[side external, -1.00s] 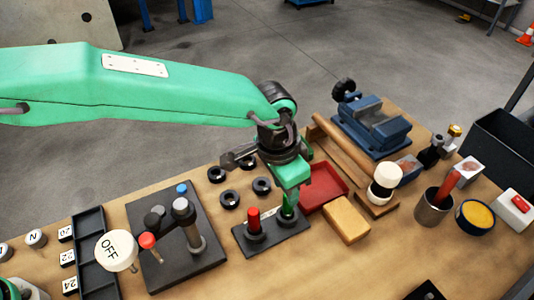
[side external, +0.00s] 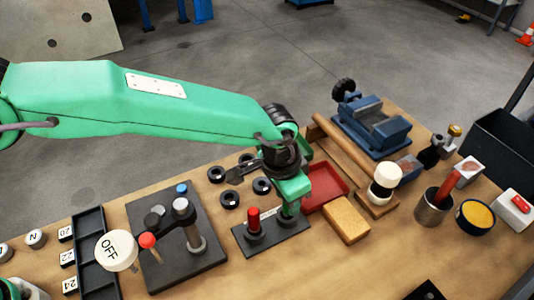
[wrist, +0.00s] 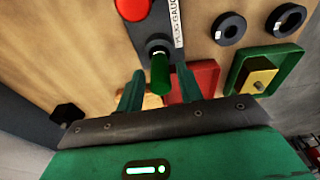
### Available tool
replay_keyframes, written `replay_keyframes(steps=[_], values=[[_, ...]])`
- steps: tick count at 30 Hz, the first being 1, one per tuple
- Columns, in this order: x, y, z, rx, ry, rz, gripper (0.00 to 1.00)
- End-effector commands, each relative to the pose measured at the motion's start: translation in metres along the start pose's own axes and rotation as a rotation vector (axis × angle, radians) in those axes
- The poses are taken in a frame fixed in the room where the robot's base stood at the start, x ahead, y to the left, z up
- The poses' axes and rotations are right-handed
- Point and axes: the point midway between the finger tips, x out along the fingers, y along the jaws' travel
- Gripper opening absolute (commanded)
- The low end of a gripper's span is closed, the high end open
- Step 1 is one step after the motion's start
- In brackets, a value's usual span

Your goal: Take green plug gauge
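The green plug gauge (wrist: 160,74) stands in a dark holder (side external: 272,240) with a label that reads "PLUG GAUGE" in part. In the wrist view it sits between the two fingers of my gripper (wrist: 159,70), with a gap on each side. The fingers are apart. In the side view my gripper (side external: 290,207) is down over the right end of the holder and hides most of the green gauge. A red plug gauge (side external: 254,220) stands at the left end of the same holder; its red top also shows in the wrist view (wrist: 133,8).
Black rings (side external: 229,199) lie behind the holder. A red tray (side external: 325,187) and a yellow block (side external: 346,220) are close on the right. A dark fixture plate (side external: 160,270) with posts stands at the left. The table front is clear.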

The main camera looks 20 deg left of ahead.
Motion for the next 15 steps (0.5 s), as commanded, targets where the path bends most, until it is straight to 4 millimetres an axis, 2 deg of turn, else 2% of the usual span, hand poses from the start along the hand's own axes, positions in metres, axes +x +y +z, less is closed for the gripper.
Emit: replay_keyframes(steps=[2, 7, 15], values=[[-0.0001, 0.0, 0.0, 0.0, 0.0, 0.0, 0.34], [-0.0002, 0.0, 0.0, 0.0, 0.0, 0.0, 0.01], [-0.0044, 0.0001, -0.0011, 0.0, 0.002, 0.0, 0.0]])
